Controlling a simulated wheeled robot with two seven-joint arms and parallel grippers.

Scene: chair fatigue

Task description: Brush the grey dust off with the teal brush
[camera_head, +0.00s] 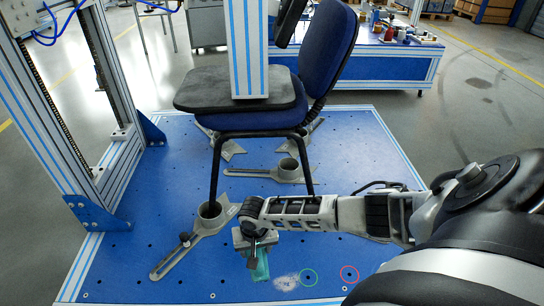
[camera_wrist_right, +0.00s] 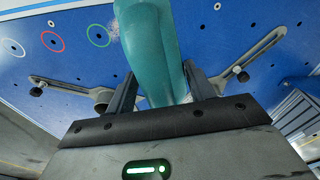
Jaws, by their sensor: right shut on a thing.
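The teal brush (camera_head: 258,267) hangs from my right gripper (camera_head: 256,241) over the front of the blue platform. In the right wrist view the brush (camera_wrist_right: 150,40) runs up between the two fingers (camera_wrist_right: 160,88), which are shut on its handle. A patch of pale grey dust (camera_head: 286,282) lies on the platform just right of the brush in the head view. In the right wrist view the dust (camera_wrist_right: 115,30) is partly hidden behind the brush. I cannot tell whether the bristles touch the surface. My left gripper is not in view.
A green ring (camera_head: 308,277) and a red ring (camera_head: 349,273) mark the platform right of the dust. A blue chair (camera_head: 325,55) stands behind, its legs at grey slotted clamps (camera_head: 180,255). A test frame (camera_head: 110,170) rises at left.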

